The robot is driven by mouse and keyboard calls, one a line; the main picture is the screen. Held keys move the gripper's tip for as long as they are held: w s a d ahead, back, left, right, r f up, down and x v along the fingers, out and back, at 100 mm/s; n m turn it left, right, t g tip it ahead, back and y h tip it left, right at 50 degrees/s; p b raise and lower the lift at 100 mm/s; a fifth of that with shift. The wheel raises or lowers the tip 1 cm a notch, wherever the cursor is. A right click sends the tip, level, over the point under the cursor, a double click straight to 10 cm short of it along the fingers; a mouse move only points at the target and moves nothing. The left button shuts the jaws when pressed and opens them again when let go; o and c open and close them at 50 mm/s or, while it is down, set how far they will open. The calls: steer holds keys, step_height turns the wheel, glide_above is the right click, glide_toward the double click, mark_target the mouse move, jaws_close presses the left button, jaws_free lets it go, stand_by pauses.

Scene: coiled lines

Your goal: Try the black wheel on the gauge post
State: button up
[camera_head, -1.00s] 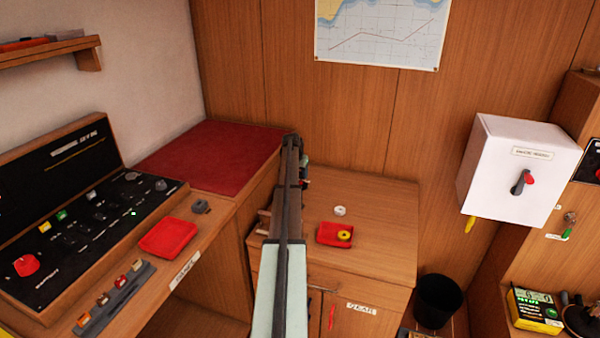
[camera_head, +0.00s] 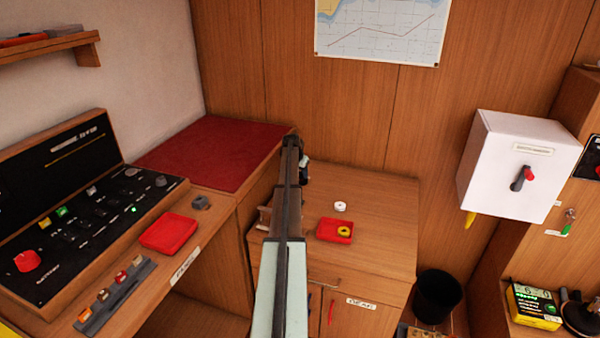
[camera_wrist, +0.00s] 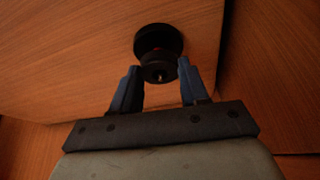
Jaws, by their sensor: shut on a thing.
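In the wrist view my gripper (camera_wrist: 159,67) has its two blue fingers closed on the sides of a small black wheel (camera_wrist: 150,75). A small bright spot shows at the wheel's middle. A wider black disc (camera_wrist: 158,38) lies just beyond it over the wooden surface, with a bit of red between the two. The disc may be the foot of the gauge post; I cannot tell whether the wheel is around the post or only in front of it.
A red tray (camera_head: 323,236) with a yellow ring (camera_head: 344,231) and a white ring (camera_head: 340,206) sit on the cabinet top (camera_head: 385,210), right of my arm. A small wooden piece (camera_head: 264,218) is left of it. A desk with a red tray (camera_head: 150,240) and black panel is further left.

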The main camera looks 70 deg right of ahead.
steer(key=o, duration=1.1)
steer(key=shift+r, duration=3)
steer(key=v, duration=1.4)
steer(key=shift+f, duration=0.1)
